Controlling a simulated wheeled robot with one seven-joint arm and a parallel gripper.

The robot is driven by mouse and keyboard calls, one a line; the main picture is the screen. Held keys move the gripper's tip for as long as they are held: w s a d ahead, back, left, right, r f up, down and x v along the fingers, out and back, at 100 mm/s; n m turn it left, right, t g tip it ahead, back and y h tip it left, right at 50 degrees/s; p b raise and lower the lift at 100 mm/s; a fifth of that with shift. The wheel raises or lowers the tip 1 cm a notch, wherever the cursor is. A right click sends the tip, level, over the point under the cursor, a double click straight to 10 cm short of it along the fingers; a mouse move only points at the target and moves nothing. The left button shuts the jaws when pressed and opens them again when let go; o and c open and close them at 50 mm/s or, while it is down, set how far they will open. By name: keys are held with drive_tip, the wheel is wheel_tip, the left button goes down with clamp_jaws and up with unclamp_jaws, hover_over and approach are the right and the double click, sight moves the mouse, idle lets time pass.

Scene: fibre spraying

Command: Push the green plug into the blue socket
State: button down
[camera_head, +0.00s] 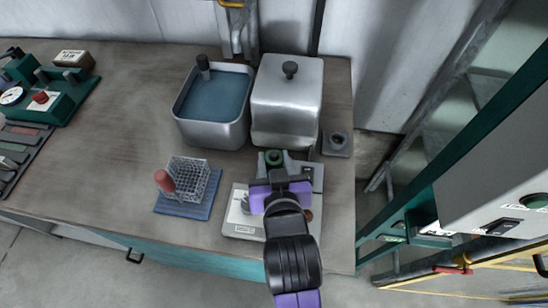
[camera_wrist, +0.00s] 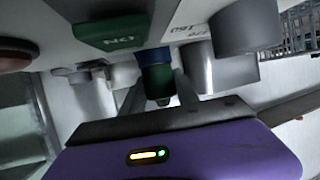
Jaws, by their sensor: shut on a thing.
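The green plug (camera_head: 273,157) shows as a dark green round piece just past the tips of my gripper (camera_head: 279,182) in the head view. In the wrist view the plug (camera_wrist: 154,56) stands between the two fingers of my gripper (camera_wrist: 158,92), which are shut on it. A dark blue band (camera_wrist: 157,80) shows directly against the green part, with a narrow dark end. I cannot tell whether this blue part belongs to the plug or is the blue socket. No separate blue socket can be made out, and my gripper and wrist cover part of the device below.
A pale bench device (camera_head: 240,219) lies under my gripper. A wire rack (camera_head: 193,180) with a red-topped item stands on a blue mat (camera_head: 184,209) to the left. A blue-filled metal basin (camera_head: 190,133) and a lidded metal box (camera_head: 286,100) stand behind. The bench's left middle is clear.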

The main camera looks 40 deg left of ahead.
sight(275, 166)
drive_tip(key=c, duration=0.8)
unclamp_jaws()
drive_tip(key=shift+c, duration=0.2)
drive_tip(key=v, duration=0.7)
drive_tip(key=shift+d, duration=0.1)
drive_tip(key=shift+s+d+r, duration=0.15)
drive_tip(key=shift+s+d, duration=0.05)
drive_tip(key=shift+s, duration=0.05)
drive_tip(key=shift+r, duration=0.1)
